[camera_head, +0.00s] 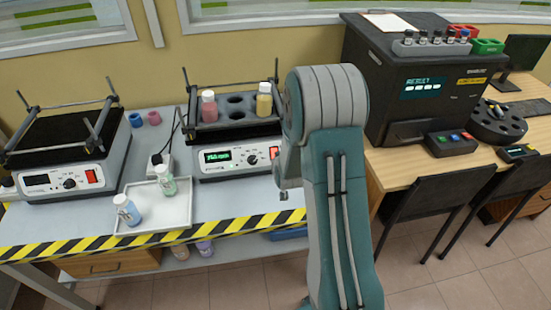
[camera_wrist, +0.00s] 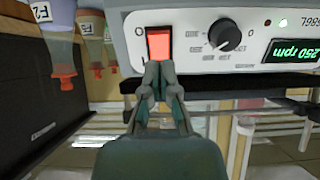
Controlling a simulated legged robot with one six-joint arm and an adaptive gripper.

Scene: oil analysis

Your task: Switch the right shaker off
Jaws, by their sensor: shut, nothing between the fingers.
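The right shaker (camera_head: 237,170) stands on the bench with its green display (camera_head: 217,156) lit and two bottles in its rack. Its red switch shows partly beside my arm in the head view. The wrist view is upside down. There the shaker's front panel (camera_wrist: 195,58) shows the glowing red rocker switch (camera_wrist: 159,42), the black knob (camera_wrist: 224,35) and a lit "250 rpm" display (camera_wrist: 291,51). My gripper (camera_wrist: 159,68) is shut and empty, its fingertips at the switch's lower picture edge. I cannot tell whether they touch it. My arm hides the gripper in the head view.
The left shaker (camera_head: 50,181) has a dark display. A white tray (camera_head: 177,215) with two bottles lies in front, between the shakers. A black analyser (camera_head: 400,105) stands on the right desk, with chairs (camera_head: 440,205) before it. Hanging bottles (camera_wrist: 62,55) show at the left of the wrist view.

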